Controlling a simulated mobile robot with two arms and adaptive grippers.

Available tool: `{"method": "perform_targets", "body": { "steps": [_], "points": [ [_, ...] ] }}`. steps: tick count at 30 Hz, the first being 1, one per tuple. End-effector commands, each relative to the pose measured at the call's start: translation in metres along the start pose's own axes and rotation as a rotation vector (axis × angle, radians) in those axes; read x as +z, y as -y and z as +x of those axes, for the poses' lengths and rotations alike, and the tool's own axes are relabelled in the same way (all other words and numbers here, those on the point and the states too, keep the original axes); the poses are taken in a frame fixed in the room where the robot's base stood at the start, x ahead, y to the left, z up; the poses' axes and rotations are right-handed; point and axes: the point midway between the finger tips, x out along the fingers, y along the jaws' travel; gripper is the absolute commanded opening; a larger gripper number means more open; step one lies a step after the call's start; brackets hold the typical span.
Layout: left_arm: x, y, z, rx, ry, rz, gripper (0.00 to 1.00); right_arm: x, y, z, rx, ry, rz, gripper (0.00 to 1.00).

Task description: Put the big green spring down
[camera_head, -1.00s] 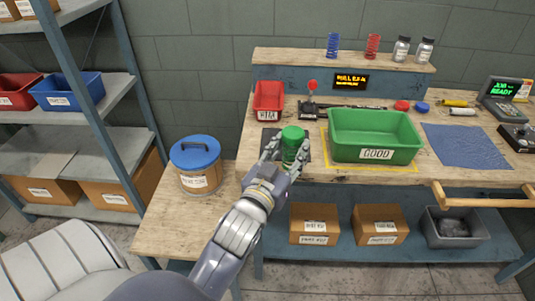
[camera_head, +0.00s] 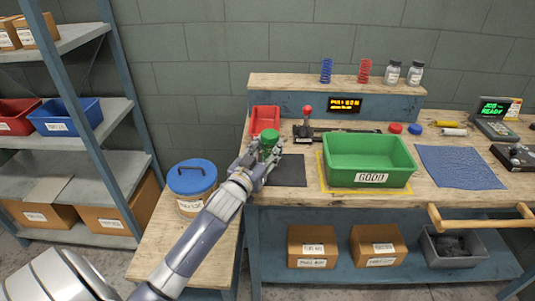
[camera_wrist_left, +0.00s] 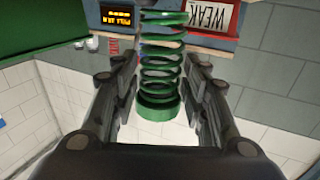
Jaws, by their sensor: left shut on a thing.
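The big green spring (camera_head: 269,141) is in my left gripper (camera_head: 264,152), in front of the red bin (camera_head: 265,121) at the left end of the bench. In the left wrist view the spring (camera_wrist_left: 161,70) stands between the two fingers (camera_wrist_left: 160,92), with its green end cap (camera_wrist_left: 159,107) toward me. The red bin's label (camera_wrist_left: 207,17) reads WEAK there. The head view does not show clearly whether the spring is above the bin's front edge or before it. My right gripper is not in view.
A green bin (camera_head: 372,178) labelled GOOD stands right of a bare dark mat (camera_head: 289,169). A red-knobbed lever (camera_head: 306,121) stands behind the mat. A blue-lidded tub (camera_head: 192,177) is at the left. A blue cloth (camera_head: 459,167) lies at the right.

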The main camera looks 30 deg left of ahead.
Motion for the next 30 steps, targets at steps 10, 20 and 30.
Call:
{"method": "perform_targets", "body": {
  "steps": [10,20,30],
  "points": [
    [0.020,-0.001,-0.001,0.000,-0.002,0.002,0.14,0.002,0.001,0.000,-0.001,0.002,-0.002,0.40],
    [0.024,-0.001,-0.001,0.000,0.000,0.001,0.61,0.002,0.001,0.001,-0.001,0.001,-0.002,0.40],
    [0.021,-0.001,-0.001,0.000,0.000,0.002,0.61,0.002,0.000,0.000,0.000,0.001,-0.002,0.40]
  ]
}}
